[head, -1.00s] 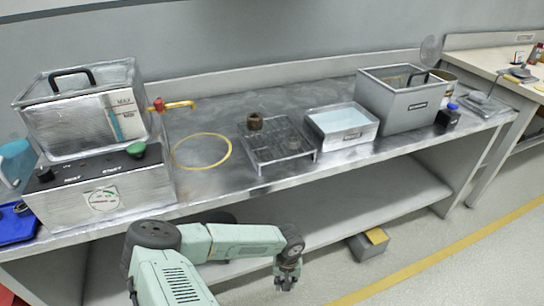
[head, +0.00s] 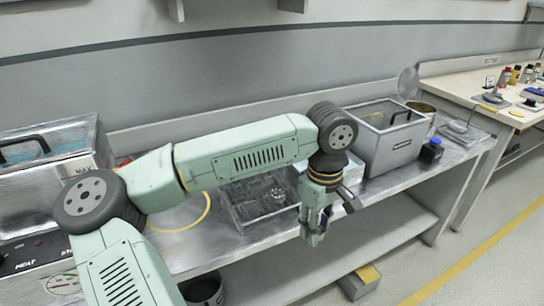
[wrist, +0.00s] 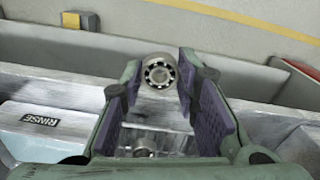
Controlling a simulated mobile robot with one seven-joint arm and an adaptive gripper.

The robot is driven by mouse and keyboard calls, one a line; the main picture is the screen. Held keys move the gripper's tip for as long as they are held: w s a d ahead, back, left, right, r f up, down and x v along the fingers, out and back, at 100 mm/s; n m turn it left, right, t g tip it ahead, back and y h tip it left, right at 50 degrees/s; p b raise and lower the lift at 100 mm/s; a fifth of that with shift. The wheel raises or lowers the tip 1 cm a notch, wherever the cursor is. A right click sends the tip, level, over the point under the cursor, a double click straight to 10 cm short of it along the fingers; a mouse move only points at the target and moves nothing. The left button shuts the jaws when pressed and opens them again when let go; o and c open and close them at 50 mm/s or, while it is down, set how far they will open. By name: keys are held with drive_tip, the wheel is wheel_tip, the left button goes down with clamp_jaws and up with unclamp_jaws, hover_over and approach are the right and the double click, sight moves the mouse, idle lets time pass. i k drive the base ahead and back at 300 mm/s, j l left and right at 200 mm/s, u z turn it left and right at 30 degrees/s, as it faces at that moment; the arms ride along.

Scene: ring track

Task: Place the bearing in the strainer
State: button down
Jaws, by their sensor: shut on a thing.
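The bearing (wrist: 160,71) is a steel ring with balls, held between the fingertips of my gripper (wrist: 158,80) in the wrist view. In the head view my gripper (head: 314,232) points down at the bench's front edge, right of the wire rack, and the bearing is hard to make out there. A round grey mesh-like disc (head: 408,82) stands upright at the back, behind the grey tank; it looks like the strainer, but I cannot be sure. Whether anything lies in it does not show.
The wire rack (head: 238,212) carries a metal part (head: 278,193). The grey tank (head: 383,152) stands right of my arm. A rinse tray (wrist: 45,118) shows in the wrist view.

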sight(457, 128)
drive_tip(key=i, duration=1.3)
